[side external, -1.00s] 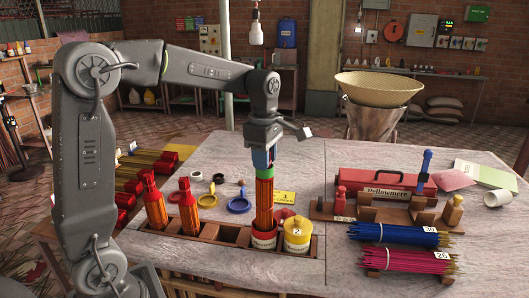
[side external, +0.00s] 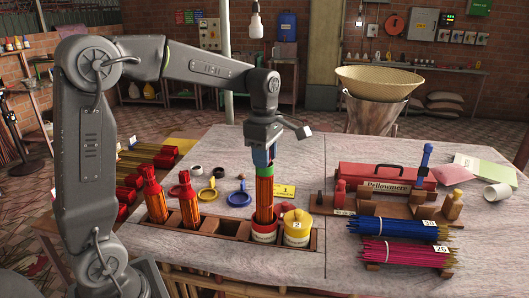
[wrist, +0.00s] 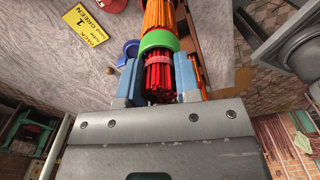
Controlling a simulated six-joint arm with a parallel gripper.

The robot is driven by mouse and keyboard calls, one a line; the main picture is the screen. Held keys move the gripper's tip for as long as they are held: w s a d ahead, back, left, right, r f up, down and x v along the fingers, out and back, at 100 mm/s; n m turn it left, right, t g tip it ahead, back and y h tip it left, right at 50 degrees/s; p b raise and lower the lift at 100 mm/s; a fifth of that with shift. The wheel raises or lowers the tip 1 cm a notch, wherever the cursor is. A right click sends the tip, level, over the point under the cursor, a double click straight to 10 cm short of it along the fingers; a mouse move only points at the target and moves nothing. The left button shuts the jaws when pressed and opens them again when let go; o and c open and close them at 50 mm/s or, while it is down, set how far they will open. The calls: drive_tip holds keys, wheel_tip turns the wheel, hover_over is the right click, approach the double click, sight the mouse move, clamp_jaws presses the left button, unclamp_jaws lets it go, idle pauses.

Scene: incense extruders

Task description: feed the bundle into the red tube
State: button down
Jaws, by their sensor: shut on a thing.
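My gripper (side external: 263,157) is shut on the upright bundle (side external: 264,195), thick orange sticks with red ends and a green band. In the wrist view my gripper (wrist: 158,80) has its pale blue fingers on either side of the bundle's red end (wrist: 158,72), just behind the green band (wrist: 160,41). The red tube (side external: 264,234), short with a white label band, stands in the wooden rack directly under the bundle. The bundle's lower end meets the tube's mouth. How deep it sits inside is hidden.
A yellow tube (side external: 297,232) with a lid stands close right of the red tube. Two more orange bundles (side external: 155,199) stand in the rack (side external: 218,228) at left. A yellow card (side external: 284,191) and rings (side external: 239,199) lie behind. Blue and magenta bundles (side external: 405,252) lie at right.

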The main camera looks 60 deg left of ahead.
sight(264, 176)
drive_tip(key=shift+f, duration=7.05)
drive_tip(key=c, duration=0.8)
unclamp_jaws()
drive_tip(key=shift+o, duration=0.2)
drive_tip(key=shift+r, duration=4.05)
